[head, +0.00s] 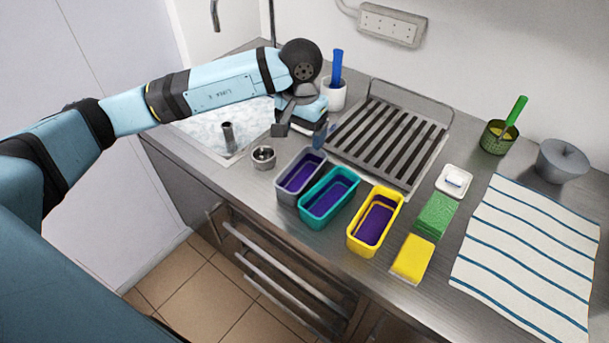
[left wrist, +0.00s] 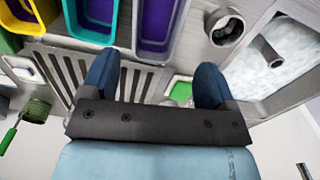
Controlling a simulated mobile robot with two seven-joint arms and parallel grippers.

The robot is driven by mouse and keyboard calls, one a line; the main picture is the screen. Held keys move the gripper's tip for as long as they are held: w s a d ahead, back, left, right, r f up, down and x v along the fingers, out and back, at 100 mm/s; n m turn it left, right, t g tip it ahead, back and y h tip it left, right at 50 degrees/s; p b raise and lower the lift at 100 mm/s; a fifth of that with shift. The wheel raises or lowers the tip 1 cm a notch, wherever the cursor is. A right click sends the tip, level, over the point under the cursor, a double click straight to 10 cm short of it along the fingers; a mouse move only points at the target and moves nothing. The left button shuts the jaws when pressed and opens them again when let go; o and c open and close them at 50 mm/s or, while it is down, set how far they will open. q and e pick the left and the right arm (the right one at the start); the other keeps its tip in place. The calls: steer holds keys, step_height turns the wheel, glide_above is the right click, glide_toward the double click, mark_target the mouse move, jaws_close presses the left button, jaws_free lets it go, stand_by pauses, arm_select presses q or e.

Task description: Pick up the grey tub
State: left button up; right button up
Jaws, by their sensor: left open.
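The grey tub (head: 289,194) stands on the steel counter, the leftmost of three tubs in a row, with purple inside. My left gripper (head: 303,136) is above the counter just behind the grey tub, apart from it, pointing down. In the left wrist view its two blue fingers (left wrist: 156,76) are spread with nothing held between them. There the grey tub (left wrist: 152,54) shows at the top middle, beyond the fingertips. My right gripper is not in view.
A teal tub (head: 318,216) stands right beside the grey tub, then a yellow tub (head: 361,240). A sink strainer cup (head: 263,158) stands to the left by the sink (head: 195,130). A ribbed drainer (head: 385,140) and a white pot with blue handles (head: 333,95) are behind.

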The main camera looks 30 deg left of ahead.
arm_select(q)
glide_above(302, 182)
step_height(302, 182, down, 8)
steer(key=shift+r+p, duration=0.1)
steer(key=shift+p, duration=0.3)
steer(key=shift+f+p, duration=0.65)
steer(key=shift+f, duration=2)
steer(key=c, duration=0.5)
